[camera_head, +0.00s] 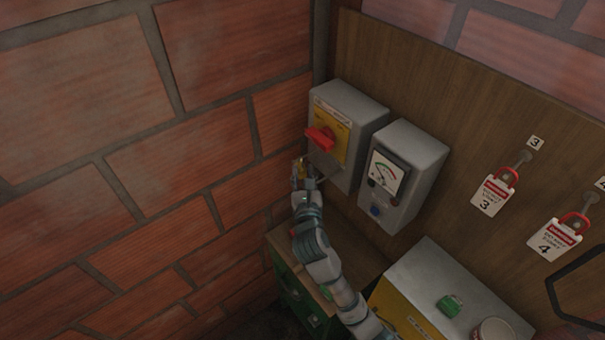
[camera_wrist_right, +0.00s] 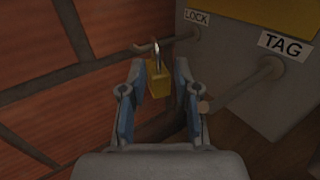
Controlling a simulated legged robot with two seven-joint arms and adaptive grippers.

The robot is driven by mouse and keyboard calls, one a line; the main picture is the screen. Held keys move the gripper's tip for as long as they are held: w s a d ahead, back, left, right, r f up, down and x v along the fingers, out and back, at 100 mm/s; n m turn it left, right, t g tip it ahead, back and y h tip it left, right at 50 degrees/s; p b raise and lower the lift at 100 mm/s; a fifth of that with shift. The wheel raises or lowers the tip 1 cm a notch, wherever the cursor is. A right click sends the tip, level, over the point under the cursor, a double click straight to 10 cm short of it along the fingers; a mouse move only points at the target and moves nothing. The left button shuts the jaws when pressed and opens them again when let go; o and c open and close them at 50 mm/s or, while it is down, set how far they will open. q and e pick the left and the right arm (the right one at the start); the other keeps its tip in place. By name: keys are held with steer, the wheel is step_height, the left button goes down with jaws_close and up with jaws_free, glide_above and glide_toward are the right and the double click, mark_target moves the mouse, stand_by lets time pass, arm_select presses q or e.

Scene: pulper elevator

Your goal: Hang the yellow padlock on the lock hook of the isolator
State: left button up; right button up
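The yellow padlock (camera_wrist_right: 159,84) hangs upright in the right wrist view, its shackle up at the lock hook (camera_wrist_right: 172,41). The shackle seems to be around the hook, near its free end. My right gripper (camera_wrist_right: 159,78) is open, with a finger on each side of the padlock and a gap visible at both sides. In the head view my right gripper (camera_head: 303,172) is just below and left of the isolator (camera_head: 352,108), a grey box with a yellow plate and red handle. The padlock is small there. My left gripper is not in view.
A second hook (camera_wrist_right: 245,84) stands out under the TAG label, right of my fingers. A grey meter box (camera_head: 425,155) is beside the isolator. Red padlocks with tags (camera_head: 492,195) hang on the board. A green padlock (camera_head: 450,305) lies on the yellow-fronted box (camera_head: 408,318).

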steer(key=shift+o, duration=1.2)
steer(key=shift+a, duration=0.4)
steer(key=shift+s+a, duration=0.15)
steer(key=shift+s, duration=0.05)
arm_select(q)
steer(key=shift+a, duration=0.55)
arm_select(e)
steer(key=s+d, duration=0.1)
steer(key=s, duration=1)
steer(key=shift+s, duration=0.25)
